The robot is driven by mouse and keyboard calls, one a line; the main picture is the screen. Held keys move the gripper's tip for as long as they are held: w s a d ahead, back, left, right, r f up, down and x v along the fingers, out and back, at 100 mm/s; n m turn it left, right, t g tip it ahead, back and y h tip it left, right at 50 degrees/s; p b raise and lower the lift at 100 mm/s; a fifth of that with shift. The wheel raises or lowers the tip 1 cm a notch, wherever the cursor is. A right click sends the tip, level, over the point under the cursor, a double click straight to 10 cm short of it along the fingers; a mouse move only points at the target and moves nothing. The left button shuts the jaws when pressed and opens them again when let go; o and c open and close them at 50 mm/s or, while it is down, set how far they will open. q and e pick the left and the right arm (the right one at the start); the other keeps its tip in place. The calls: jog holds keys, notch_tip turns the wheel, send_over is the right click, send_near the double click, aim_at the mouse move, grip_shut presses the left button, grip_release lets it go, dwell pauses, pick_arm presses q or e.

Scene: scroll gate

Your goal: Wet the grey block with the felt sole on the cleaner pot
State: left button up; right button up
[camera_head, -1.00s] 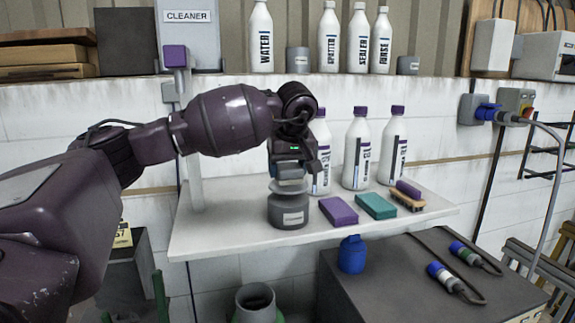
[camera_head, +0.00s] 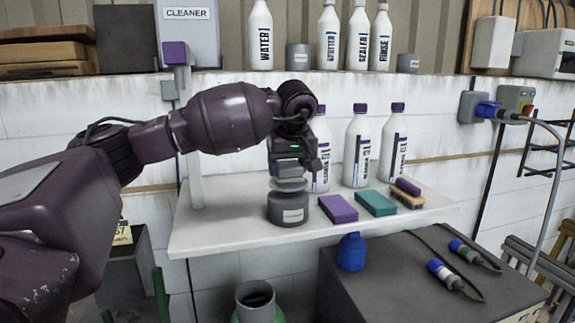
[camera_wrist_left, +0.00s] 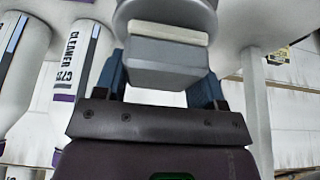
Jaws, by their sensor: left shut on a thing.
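My left gripper (camera_head: 291,152) points down above the cleaner pot and is shut on the grey block (camera_head: 288,169). The left wrist view shows the grey block (camera_wrist_left: 165,65) between the two blue fingers, with a pale felt sole (camera_wrist_left: 168,32) on its far side. The cleaner pot (camera_head: 288,210) is a dark grey can with a pale label and a light round dish on top, standing on the white shelf. The sole is right at the dish (camera_wrist_left: 165,8); I cannot tell whether they touch. My right gripper is not in view.
On the white shelf (camera_head: 215,238), a purple block (camera_head: 338,208), a teal block (camera_head: 376,204) and a brush (camera_head: 407,195) lie right of the pot. Several purple-capped bottles (camera_head: 357,150) stand behind. A purple-topped post (camera_head: 175,54) rises at left. The shelf's front left is clear.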

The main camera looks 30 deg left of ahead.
aim_at(288, 164)
pick_arm(q)
jog(key=shift+f+b, duration=0.4)
jog(key=shift+f, duration=0.55)
dwell(1.0)
dwell(0.5)
jog(key=shift+r+p, duration=1.8)
jog(key=shift+r, duration=1.75)
jog(key=shift+s+f, duration=0.1)
